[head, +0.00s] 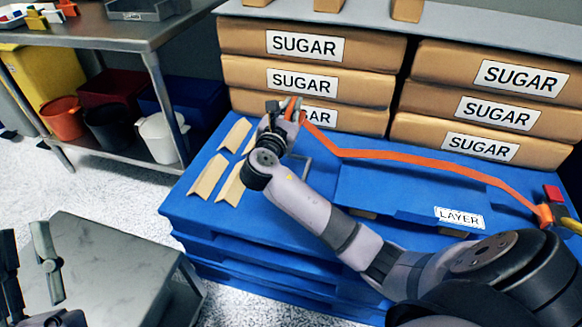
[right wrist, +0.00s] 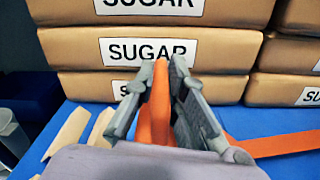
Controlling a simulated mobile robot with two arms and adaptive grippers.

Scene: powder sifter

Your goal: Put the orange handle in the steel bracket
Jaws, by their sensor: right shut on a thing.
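The orange handle (right wrist: 158,105) stands upright between the fingers of my right gripper (right wrist: 160,85) in the right wrist view. My right gripper (head: 287,108) is shut on it in front of the left sugar stack in the head view, where the handle (head: 291,108) is mostly hidden by the fingers. A thin grey metal frame (head: 307,170), possibly the steel bracket, shows just below and right of that gripper; my arm hides most of it. My left gripper (head: 28,268) is at the lower left, its fingers apart and empty.
An orange strap (head: 420,167) runs from near the handle to an orange fitting (head: 543,214) at the right. Sugar sacks (head: 250,40) stand behind on the blue pallet (head: 185,205). Tan corner pieces (head: 208,177) lie left of my right gripper. A grey table (head: 110,265) is at lower left.

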